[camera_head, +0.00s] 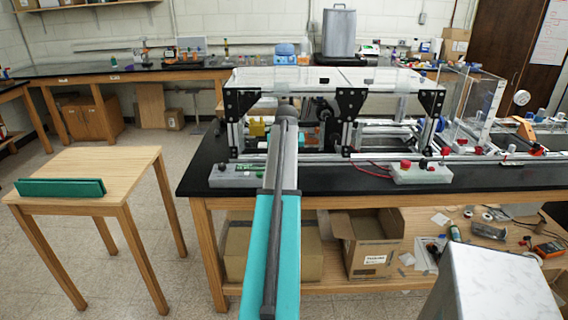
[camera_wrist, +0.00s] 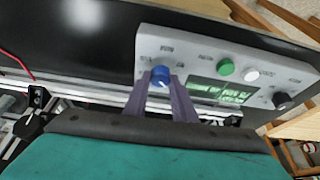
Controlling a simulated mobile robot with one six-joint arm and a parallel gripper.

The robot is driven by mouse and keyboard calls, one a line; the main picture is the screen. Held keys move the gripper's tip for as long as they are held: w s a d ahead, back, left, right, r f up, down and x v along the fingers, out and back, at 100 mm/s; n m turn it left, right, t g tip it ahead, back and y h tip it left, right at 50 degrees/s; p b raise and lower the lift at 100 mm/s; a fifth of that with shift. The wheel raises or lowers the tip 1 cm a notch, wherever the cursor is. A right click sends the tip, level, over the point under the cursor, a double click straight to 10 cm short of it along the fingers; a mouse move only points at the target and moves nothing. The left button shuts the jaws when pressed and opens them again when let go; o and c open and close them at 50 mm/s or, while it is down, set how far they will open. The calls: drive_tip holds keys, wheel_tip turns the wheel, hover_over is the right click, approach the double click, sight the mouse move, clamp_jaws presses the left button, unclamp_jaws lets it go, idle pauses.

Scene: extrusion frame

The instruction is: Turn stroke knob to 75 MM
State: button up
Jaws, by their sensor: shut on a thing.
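A grey control panel (camera_wrist: 205,50) fills the upper right of the wrist view. On it are a blue knob (camera_wrist: 160,73) with a pale pointer mark, a green button (camera_wrist: 225,66), a white button (camera_wrist: 251,75), a black knob (camera_wrist: 282,100) and a lit green display (camera_wrist: 218,92). My gripper (camera_wrist: 161,80) has its two fingers on either side of the blue knob, shut on it. The panel's printed labels and dial value are too small to read. In the head view the grey panel (camera_head: 235,176) lies at the bench's front edge, and my arm hides the gripper.
The extrusion frame (camera_head: 335,95) with a clear top stands just behind the panel. A second control box (camera_head: 420,173) with a red button and red cable sits to the right. A small wooden table (camera_head: 110,165) with a green block (camera_head: 60,187) is at left.

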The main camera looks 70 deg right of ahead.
drive_tip(key=shift+s+n+t, duration=0.1)
drive_tip(key=shift+n+t, duration=0.3)
drive_tip(key=shift+n, duration=0.8)
drive_tip(key=shift+y, duration=0.3)
drive_tip(key=o, duration=1)
drive_tip(key=shift+o, duration=0.2)
drive_tip(key=shift+r, duration=0.15)
drive_tip(key=b+v, duration=0.2)
drive_tip(key=v, duration=1.1)
drive_tip(key=shift+s+r, duration=0.15)
drive_tip(key=shift+r, duration=0.1)
drive_tip(key=shift+a, duration=0.1)
